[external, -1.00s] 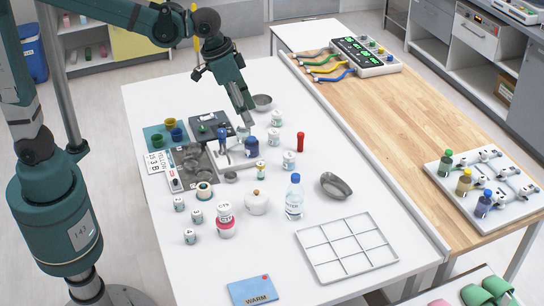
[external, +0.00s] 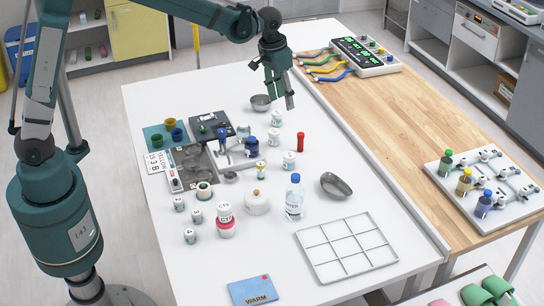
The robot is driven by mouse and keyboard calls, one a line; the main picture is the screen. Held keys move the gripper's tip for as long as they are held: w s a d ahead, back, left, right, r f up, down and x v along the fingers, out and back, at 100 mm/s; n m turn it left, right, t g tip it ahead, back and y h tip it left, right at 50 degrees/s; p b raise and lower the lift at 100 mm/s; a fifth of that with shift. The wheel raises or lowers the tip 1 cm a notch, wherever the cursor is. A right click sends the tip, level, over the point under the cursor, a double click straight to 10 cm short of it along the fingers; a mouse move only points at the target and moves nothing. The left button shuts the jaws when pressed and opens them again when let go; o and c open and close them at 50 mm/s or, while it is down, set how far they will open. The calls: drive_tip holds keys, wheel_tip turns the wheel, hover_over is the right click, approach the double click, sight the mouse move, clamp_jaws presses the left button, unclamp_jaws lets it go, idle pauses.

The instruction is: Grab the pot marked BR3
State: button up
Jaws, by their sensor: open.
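Several white pots with dark print stand on the white table, but the print is too small for me to tell which one reads BR3. One white pot (external: 276,119) stands at the back, just below my gripper in the picture. A second white pot (external: 289,160) stands nearer the front, and small ones (external: 196,215) stand at the left front. My gripper (external: 281,104) is open and empty, pointing down near the back pot. I cannot tell its height above the table.
A grey bowl (external: 261,103) lies close left of my gripper. A dark blue jar (external: 251,146), a red bottle (external: 301,142) and a water bottle (external: 294,198) stand nearby. A grey kidney dish (external: 336,185) and an empty wire grid (external: 346,271) lie at the right front.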

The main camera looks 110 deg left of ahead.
drive_tip(key=s+a+f+n, duration=0.1)
drive_tip(key=s+a+f, duration=0.25)
drive_tip(key=a, duration=0.35)
drive_tip(key=s+a+f+n, duration=0.1)
drive_tip(key=s+a+f, duration=0.1)
drive_tip(key=a+f, duration=0.4)
drive_tip(key=n+g+h, duration=0.1)
drive_tip(key=n, duration=0.1)
hover_over(277, 112)
wheel_tip(277, 112, down, 9)
drive_tip(key=shift+w+f, duration=0.1)
drive_tip(key=shift+d+f, duration=0.1)
drive_tip(key=shift+f, duration=1.15)
drive_tip(key=shift+f, duration=2.6)
